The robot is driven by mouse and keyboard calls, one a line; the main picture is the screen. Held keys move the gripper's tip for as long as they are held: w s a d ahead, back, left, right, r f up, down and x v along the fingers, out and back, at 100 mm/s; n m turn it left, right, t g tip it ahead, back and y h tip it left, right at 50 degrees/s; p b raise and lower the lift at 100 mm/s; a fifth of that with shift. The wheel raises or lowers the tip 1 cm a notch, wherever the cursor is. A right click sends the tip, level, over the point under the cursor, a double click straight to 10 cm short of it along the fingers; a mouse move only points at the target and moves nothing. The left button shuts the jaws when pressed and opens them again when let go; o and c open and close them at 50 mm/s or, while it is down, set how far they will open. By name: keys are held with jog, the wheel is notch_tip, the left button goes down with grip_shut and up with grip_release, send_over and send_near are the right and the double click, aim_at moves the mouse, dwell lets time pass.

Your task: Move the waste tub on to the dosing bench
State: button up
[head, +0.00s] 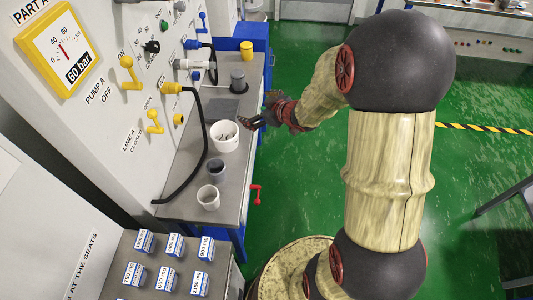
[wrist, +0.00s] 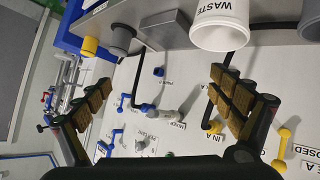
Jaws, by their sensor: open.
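The waste tub (head: 224,137) is white and stands upright on a grey-topped bench (head: 233,185) along the panel wall. Small pieces show inside it. In the wrist view the tub (wrist: 222,32) carries the word WASTE and appears upside down, beyond the right finger. My gripper (head: 257,111) is over the bench's right edge, close to the tub's right and a little farther back. In the wrist view my gripper (wrist: 160,77) has its fingers wide apart with nothing between them. No label shows which bench is the dosing bench.
A grey cup (head: 217,168) and a white cup (head: 208,199) stand in front of the tub. A grey cylinder (head: 238,81) and a yellow one (head: 247,50) stand behind. A black hose (head: 203,150) runs beside the tub. Labelled blocks (head: 165,278) fill the nearer surface.

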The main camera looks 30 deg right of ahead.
jog(key=s+r+m+g+h, duration=0.2)
jog(key=s+r+m+h, duration=0.25)
jog(key=s+r, duration=0.65)
jog(key=s+a+r+g+y, duration=0.1)
jog(key=s+a+r+g, duration=0.1)
jog(key=s+a, duration=0.4)
jog(key=s+a+r+g+y, duration=0.1)
jog(key=s+a+r, duration=0.2)
jog(key=s, duration=1.1)
jog(key=a+m, duration=0.1)
jog(key=a, duration=0.1)
jog(key=shift+a+g, duration=0.4)
